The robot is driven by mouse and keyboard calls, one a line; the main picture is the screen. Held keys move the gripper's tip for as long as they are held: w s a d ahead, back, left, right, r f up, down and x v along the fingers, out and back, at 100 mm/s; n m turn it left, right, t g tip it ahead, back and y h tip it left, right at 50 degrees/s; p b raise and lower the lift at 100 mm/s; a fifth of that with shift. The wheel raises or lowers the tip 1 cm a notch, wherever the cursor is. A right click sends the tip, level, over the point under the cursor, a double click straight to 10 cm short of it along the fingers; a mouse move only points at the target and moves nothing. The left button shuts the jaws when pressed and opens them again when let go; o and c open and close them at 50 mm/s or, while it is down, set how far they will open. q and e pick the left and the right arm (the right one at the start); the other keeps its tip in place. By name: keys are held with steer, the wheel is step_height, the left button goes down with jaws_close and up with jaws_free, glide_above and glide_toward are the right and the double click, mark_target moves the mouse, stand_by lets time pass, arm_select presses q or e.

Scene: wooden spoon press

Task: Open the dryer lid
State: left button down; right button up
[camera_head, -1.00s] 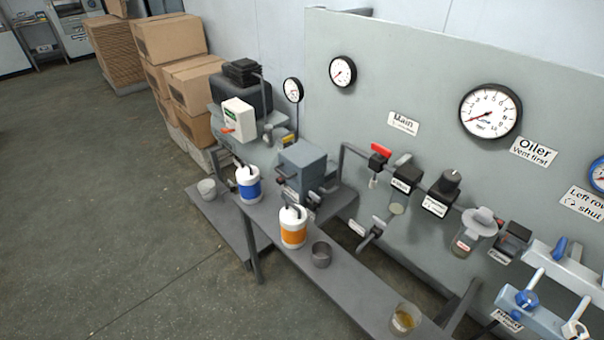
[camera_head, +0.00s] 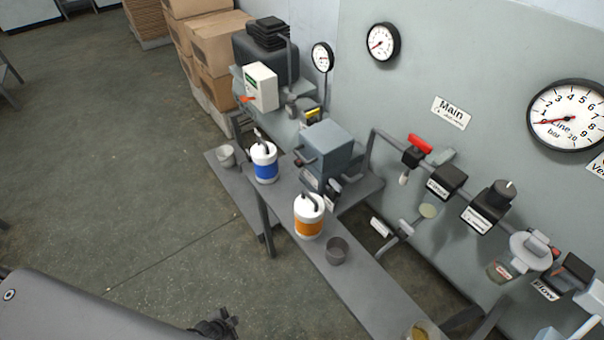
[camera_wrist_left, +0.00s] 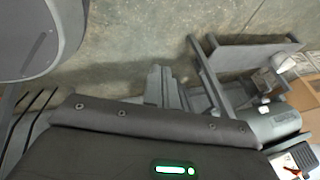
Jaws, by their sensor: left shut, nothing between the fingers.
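No readable label marks the dryer. A blue-grey box-shaped unit (camera_head: 327,148) with a flat closed top stands on the grey bench near the wall panel; I cannot tell whether it is the dryer. A white box with a green display and an orange lever (camera_head: 261,86) stands behind it to the left. My left gripper (camera_head: 220,324) is at the bottom edge of the head view, left of the bench and apart from everything. In the left wrist view its fingers (camera_wrist_left: 163,82) are together and empty above the floor. My right gripper is not in view.
A blue-banded bottle (camera_head: 265,164), an orange-banded bottle (camera_head: 309,216) and a grey cup (camera_head: 336,250) stand along the bench (camera_head: 375,297). A pipe with a red-handled valve (camera_head: 413,151) and bowls runs along the panel. Cardboard boxes (camera_head: 217,50) are stacked behind. The floor at left is clear.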

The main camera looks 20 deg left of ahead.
arm_select(q)
steer(key=w+r+m+t+h+b, duration=0.1)
steer(key=w+r+m+t+h, duration=0.15)
steer(key=w+r+m, duration=0.75)
steer(key=w+r+m+t+h+b, duration=0.1)
steer(key=w+r+m+t, duration=0.3)
steer(key=w+r, duration=0.75)
steer(key=w+d+r+m+t+h+b, duration=0.1)
steer(key=w+d+r+m+h, duration=0.15)
steer(key=r+m, duration=0.4)
steer(key=w+d+r+m+h, duration=0.2)
steer(key=d+r+m, duration=0.1)
steer(key=r+m, duration=0.3)
steer(key=w+d+r+m+t+h+b, duration=0.1)
steer(key=w+d+r+m+h, duration=0.15)
steer(key=r+m, duration=0.4)
steer(key=w+d+r+n+p, duration=0.1)
steer(key=w+d+r+p, duration=0.1)
steer(key=w+d, duration=0.4)
steer(key=shift+w+d+p, duration=0.25)
steer(key=shift+w+p, duration=0.3)
steer(key=shift+w, duration=0.15)
steer(key=shift+a, duration=0.1)
